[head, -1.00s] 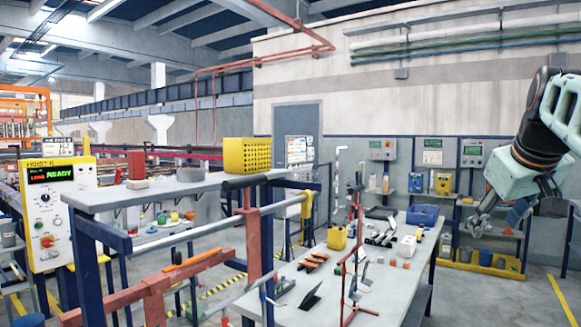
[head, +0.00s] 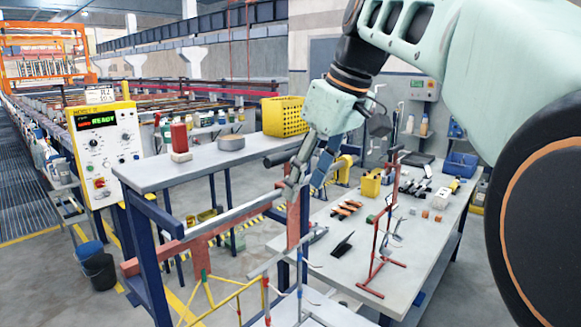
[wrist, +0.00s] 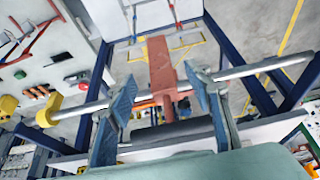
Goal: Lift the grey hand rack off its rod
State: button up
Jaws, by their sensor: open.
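The hand rack shows a dark grey grip (head: 282,157) in the head view, with a flat red spine (head: 293,222) below it. In the wrist view the grip (wrist: 180,132) lies nearest the camera and the red spine (wrist: 162,65) runs away from it. The rack hangs at a pale metal rod (wrist: 258,69), which also shows in the head view (head: 235,213). My gripper (head: 303,183) is at the rack's upper part. In the wrist view my gripper (wrist: 160,85) is open, with the spine between its fingers. I see no clear contact. The fingers partly hide the rod.
A grey shelf (head: 210,158) with a yellow perforated box (head: 284,116) stands close by. The worktable (head: 330,262) holds a red stand (head: 380,255) and small parts.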

aim_at(294, 208)
jog(key=x, duration=0.8)
jog(key=shift+w+a+f, duration=0.1)
jog(key=shift+w+f, duration=0.05)
jog(key=shift+f, duration=0.15)
jog(key=shift+c, duration=0.2)
grip_shut()
jog(key=c, duration=0.8)
grip_release()
grip_shut()
jog(key=shift+r, duration=0.15)
jog(key=shift+r, duration=0.1)
jog(key=shift+w+r+p, duration=0.1)
jog(key=shift+r+p, duration=1.55)
jog(key=shift+r, duration=0.2)
